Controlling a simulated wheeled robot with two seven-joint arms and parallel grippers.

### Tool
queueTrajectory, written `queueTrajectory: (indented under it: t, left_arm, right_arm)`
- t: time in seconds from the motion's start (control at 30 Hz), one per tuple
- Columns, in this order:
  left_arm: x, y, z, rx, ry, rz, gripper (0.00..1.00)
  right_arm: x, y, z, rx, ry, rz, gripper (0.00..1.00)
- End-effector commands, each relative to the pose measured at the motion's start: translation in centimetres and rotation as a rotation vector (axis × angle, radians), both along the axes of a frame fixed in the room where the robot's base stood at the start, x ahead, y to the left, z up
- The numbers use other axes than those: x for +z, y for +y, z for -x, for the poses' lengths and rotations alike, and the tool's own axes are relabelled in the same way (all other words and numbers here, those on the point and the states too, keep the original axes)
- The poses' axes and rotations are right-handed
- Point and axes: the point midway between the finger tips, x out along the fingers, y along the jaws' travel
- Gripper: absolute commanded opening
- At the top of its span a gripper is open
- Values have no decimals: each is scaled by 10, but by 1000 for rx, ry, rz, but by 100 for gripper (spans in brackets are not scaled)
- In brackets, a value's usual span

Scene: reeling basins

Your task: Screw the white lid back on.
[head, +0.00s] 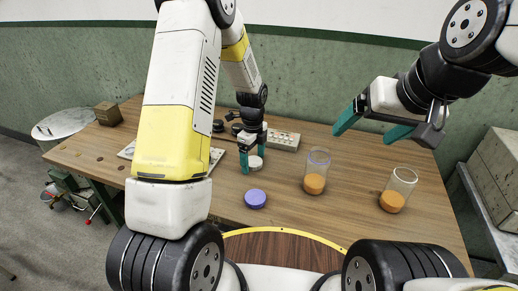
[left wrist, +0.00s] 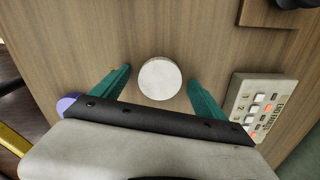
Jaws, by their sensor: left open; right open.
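The white lid (head: 255,163) lies flat on the wooden table, and it also shows in the left wrist view (left wrist: 159,79). My left gripper (head: 254,158) is open above it. In the left wrist view its teal fingers (left wrist: 160,85) stand on either side of the lid, apart from it. A purple lid (head: 255,199) lies nearer the table's front edge. Two clear jars with orange contents stand to the right, one in the middle (head: 316,170) and one further right (head: 398,190); both are upright and look lidless. My right gripper (head: 372,124) is open and empty, raised above the table between the jars.
A grey box with buttons (head: 283,140) sits behind the white lid; it is close to the right finger in the left wrist view (left wrist: 262,105). A small brown box (head: 108,113) stands at the far left. The table (head: 340,222) is clear around the jars.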

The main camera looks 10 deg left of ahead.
Motion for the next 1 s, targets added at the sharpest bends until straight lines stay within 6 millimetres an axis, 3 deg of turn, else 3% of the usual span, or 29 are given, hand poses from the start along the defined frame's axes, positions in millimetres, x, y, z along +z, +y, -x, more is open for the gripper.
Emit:
queueTrajectory:
  t: [0.13, 0.17, 0.47, 0.77, 1.0]
  left_arm:
    - [0, 0, 0, 0, 0, 0, 83]
    - [0, 0, 0, 0, 0, 0, 80]
    - [0, 0, 0, 0, 0, 0, 21]
    - [2, 0, 0, 1, -1, 0, 20]
    - [22, 0, -1, 0, -4, 2, 20]
  right_arm:
    - [0, 0, 0, 0, 0, 0, 88]
    - [0, 0, 0, 0, 0, 0, 88]
    - [0, 0, 0, 0, 0, 0, 88]
    - [0, 0, 0, 0, 0, 0, 88]
    - [0, 0, 0, 0, 0, 0, 88]
